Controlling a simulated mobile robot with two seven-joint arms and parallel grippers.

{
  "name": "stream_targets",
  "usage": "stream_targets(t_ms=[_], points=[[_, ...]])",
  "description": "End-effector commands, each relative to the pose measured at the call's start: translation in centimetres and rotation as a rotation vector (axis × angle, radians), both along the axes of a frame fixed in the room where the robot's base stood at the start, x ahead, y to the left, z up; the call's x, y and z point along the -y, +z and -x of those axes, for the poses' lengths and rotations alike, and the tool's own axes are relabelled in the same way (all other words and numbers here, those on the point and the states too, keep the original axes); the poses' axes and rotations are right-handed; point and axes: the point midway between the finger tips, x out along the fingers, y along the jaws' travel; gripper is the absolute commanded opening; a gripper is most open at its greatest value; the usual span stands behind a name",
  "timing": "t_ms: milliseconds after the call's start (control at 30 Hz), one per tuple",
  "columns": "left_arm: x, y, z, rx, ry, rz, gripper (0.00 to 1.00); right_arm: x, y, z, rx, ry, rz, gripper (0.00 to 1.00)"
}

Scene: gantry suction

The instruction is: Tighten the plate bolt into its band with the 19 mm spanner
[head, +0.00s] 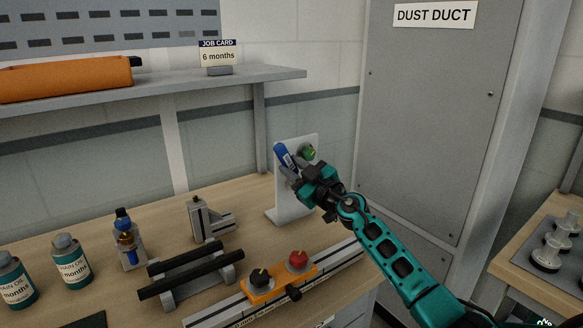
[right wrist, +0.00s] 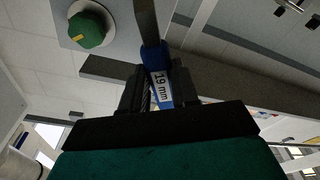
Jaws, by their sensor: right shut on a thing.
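The spanner has a blue handle (head: 285,155) that sticks up and left out of my right gripper (head: 297,181). In the right wrist view the spanner's label (right wrist: 159,86) reads "19 mm", and its grey shank runs out at the top edge, so its jaw end is hidden. My right gripper (right wrist: 158,88) is shut on the spanner. The plate bolt (right wrist: 88,28) is a green hexagonal head with a yellow mark, apart from the visible shank. In the head view the green bolt (head: 308,152) sits high on the upright white plate (head: 290,193), just beyond my gripper. No band can be made out. My left gripper is out of view.
A rail with an orange block (head: 262,288) carrying a black and a red knob lies in front of the plate. A rack with black bars (head: 190,272), a grey clamp-like fixture (head: 207,222) and several bottles (head: 72,262) stand left. A grey cabinet (head: 430,120) rises behind.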

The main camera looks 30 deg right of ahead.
Motion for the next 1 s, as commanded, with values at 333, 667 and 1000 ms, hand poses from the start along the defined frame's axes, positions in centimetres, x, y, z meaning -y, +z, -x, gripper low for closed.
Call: stream_targets(t_ms=[333, 667, 1000], points=[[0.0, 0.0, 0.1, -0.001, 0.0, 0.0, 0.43, 0.2, 0.0, 2.0, 0.001, 0.0, 0.003, 0.0], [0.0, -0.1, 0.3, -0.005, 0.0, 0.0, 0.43, 0.3, 0.1, 4.1, 0.002, 0.0, 0.0, 0.0], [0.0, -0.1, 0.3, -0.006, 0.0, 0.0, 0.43, 0.3, 0.1, 4.1, 0.002, 0.0, 0.0, 0.0]])
